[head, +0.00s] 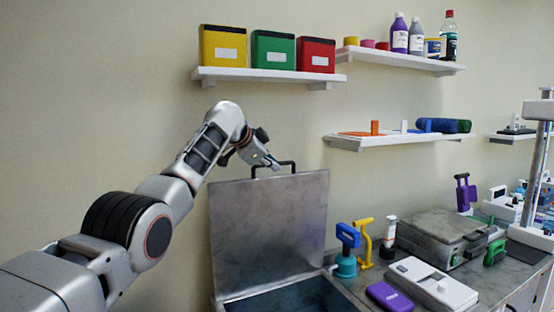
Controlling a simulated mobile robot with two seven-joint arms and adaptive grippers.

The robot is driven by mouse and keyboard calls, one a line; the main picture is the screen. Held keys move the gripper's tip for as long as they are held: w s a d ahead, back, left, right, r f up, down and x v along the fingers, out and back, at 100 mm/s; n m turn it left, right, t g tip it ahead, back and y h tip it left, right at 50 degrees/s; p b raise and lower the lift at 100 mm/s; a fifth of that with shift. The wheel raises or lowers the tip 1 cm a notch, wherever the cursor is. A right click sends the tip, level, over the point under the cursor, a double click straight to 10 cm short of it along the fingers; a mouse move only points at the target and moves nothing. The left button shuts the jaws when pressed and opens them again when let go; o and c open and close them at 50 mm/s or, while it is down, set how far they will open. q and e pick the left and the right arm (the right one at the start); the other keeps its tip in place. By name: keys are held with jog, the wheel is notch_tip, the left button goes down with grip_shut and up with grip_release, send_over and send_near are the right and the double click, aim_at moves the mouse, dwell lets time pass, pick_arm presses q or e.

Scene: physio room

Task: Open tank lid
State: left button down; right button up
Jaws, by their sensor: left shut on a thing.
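The tank lid (268,232) is a grey metal panel that stands up close to the wall. A black handle (287,163) sits on its top edge. The tank (330,290) is below it, and its dark inside shows at the bottom of the head view. My left gripper (272,163) is at the left end of the handle and shut on it. The fingertips are small and partly hidden by the gripper body. My right gripper is not in the head view.
A counter right of the tank holds a blue-and-teal tool (347,250), a yellow tool (364,243), a purple case (389,297), a white device (432,284) and a grey metal box (441,236). Wall shelves (268,75) with coloured boxes and bottles hang above the lid.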

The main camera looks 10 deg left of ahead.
pick_arm(q)
jog(key=shift+w+r, duration=0.1)
jog(key=shift+r, duration=0.45)
jog(key=c, duration=2.2)
grip_release()
jog(key=shift+o, duration=0.3)
jog(key=shift+s, duration=0.25)
jog(key=shift+w+f, duration=0.15)
jog(key=shift+f, duration=0.15)
jog(key=shift+s+a+r, duration=0.1)
jog(key=shift+s+r, duration=0.15)
jog(key=shift+s, duration=0.05)
jog(key=v, duration=1.1)
jog(key=shift+s, duration=0.15)
